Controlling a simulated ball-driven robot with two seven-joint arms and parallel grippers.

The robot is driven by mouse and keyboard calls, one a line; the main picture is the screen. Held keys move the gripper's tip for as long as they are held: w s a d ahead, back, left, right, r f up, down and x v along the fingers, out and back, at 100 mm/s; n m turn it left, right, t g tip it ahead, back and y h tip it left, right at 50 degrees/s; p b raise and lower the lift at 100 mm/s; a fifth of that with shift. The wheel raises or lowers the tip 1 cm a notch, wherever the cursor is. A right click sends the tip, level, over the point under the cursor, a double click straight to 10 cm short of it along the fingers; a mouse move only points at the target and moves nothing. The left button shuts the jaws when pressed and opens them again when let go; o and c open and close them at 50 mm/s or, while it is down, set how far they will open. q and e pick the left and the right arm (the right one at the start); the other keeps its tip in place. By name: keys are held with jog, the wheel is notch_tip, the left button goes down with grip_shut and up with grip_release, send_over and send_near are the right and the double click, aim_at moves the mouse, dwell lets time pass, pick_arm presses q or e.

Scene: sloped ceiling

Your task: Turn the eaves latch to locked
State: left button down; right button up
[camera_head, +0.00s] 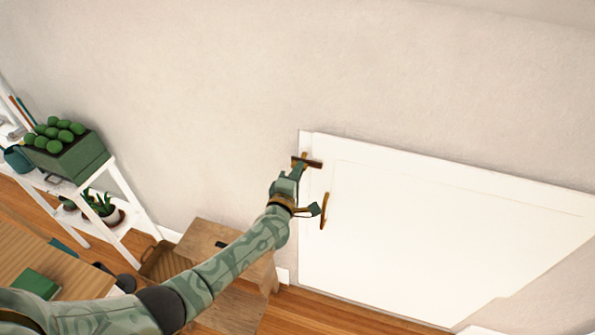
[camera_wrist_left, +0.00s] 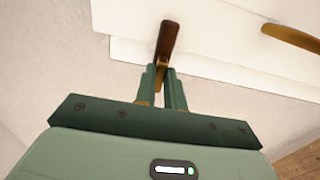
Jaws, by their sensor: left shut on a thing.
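The eaves latch (camera_head: 313,163) is a small brown and brass bar at the upper left edge of the white eaves door (camera_head: 430,230). In the head view the bar lies roughly sideways, across the door's edge. My left gripper (camera_head: 299,168) is at the latch, its fingers shut on it. In the left wrist view the dark brown latch bar (camera_wrist_left: 167,40) stands up beyond the fingertips of my left gripper (camera_wrist_left: 164,72), with brass between them. The fingers hide part of the latch. My right gripper is in neither view.
A curved brass handle (camera_head: 324,211) sits on the door just below the latch. A wooden stool-like piece (camera_head: 215,240) stands on the floor left of the door. A white shelf (camera_head: 125,180) with plants and a green crate (camera_head: 70,160) is at far left.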

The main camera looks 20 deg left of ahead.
pick_arm(q)
jog(key=shift+f, duration=0.1)
dwell(0.3)
jog(key=c, duration=1.5)
grip_release()
jog(key=s+p, duration=0.2)
jog(key=s, duration=1.4)
jog(key=shift+s+a+p, duration=0.2)
jog(key=shift+p, duration=0.2)
